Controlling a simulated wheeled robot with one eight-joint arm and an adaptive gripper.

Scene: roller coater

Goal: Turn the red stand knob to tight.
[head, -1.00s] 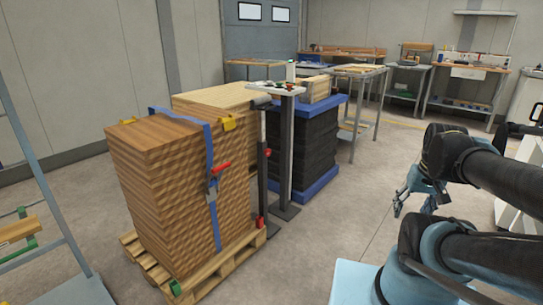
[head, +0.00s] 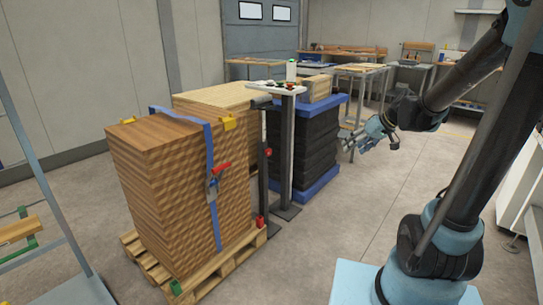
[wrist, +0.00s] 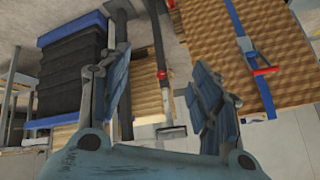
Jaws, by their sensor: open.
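A slim black stand (head: 263,185) stands between the strapped wood stack and a grey control post. A small red knob (head: 268,152) sits partway up it; a similar red piece (head: 260,222) is near its foot. In the wrist view, the stand runs between my open fingers, with the red knob (wrist: 162,75) on it and a grey head (wrist: 171,131) at its end. My gripper (head: 350,142) is open and empty, right of the dark blue-edged stack in the head view, well apart from the knob. The knob is too small to tell its turn position.
The wood stack (head: 160,195) sits on a pallet (head: 238,255), with a blue strap and red-handled buckle (head: 219,170). The control post (head: 286,150) and dark stack (head: 318,150) stand close beside the stand. The floor (head: 340,235) in front is clear.

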